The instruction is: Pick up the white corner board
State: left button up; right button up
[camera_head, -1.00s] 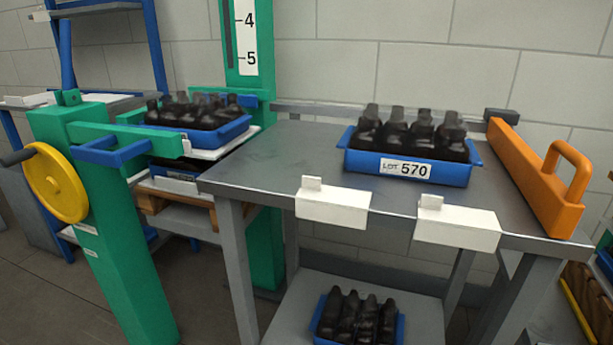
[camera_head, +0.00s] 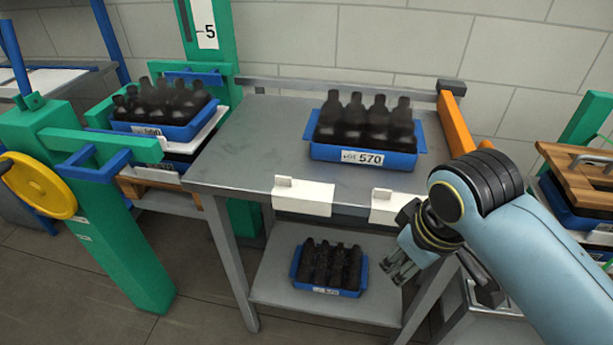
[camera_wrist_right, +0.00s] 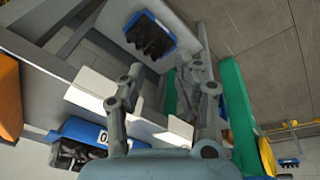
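Two white corner boards sit on the front edge of the grey table (camera_head: 245,150). The left board (camera_head: 303,197) is fully visible in the head view. The right board (camera_head: 384,207) is partly hidden by my right gripper. My right gripper (camera_head: 401,270) is in front of the table edge, just below and right of the right board, with its fingers pointing down-left. In the right wrist view the right gripper (camera_wrist_right: 165,95) is open and empty. That view also shows the right board (camera_wrist_right: 90,90) left of the fingers and the left board (camera_wrist_right: 180,131) beyond them. My left gripper is out of view.
A blue crate (camera_head: 362,155) of dark bottles stands on the table. Another blue crate (camera_head: 328,288) is on the lower shelf. An orange guard (camera_head: 456,125) lines the right table edge. A green frame (camera_head: 110,215) with a yellow wheel (camera_head: 38,187) stands left.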

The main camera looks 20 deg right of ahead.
jog(key=w+a+r+n+g+p, duration=0.1)
jog(key=w+a+r+n, duration=0.15)
jog(key=w, duration=0.55)
jog(key=w+a+r+n, duration=0.2)
jog(key=w+r, duration=0.1)
jog(key=w, duration=0.4)
notch_tip(320, 180, up, 6)
jog(key=n+g+y, duration=0.1)
jog(key=n+g, duration=0.1)
jog(key=n, duration=0.2)
send_over(288, 177)
jog(key=f, duration=0.4)
jog(key=shift+w+d+f, duration=0.15)
jog(key=shift+w+f, duration=0.05)
jog(key=shift+w, duration=0.15)
jog(key=f, duration=0.5)
jog(key=shift+s+a+f, duration=0.2)
jog(key=shift+s+f, duration=0.1)
jog(key=shift+s, duration=0.05)
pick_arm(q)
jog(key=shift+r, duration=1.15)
pick_arm(e)
grip_shut()
